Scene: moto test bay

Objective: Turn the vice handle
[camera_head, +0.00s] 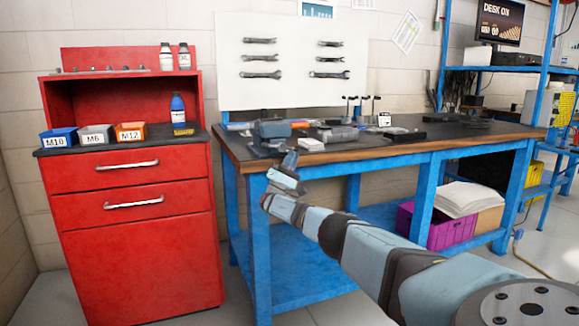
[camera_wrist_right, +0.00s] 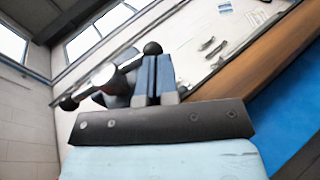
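The dark blue-grey vice (camera_head: 270,133) stands on the front left corner of the workbench. Its handle (camera_wrist_right: 128,62) shows in the right wrist view as a slanted bar with dark ball ends, passing by the round screw head (camera_wrist_right: 104,75). My right gripper (camera_head: 291,158) is just in front of the vice at the bench edge. In the right wrist view its two blue fingers (camera_wrist_right: 154,62) are close together, with only a thin gap. The upper ball end is right at the fingertips; whether they touch it is unclear. My left gripper is not in view.
The workbench (camera_head: 440,138) has a small white block (camera_head: 311,144) beside the vice and several tools behind. A red cabinet (camera_head: 140,240) with small bins stands at left. A panel with wrenches (camera_head: 295,90) hangs behind the bench.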

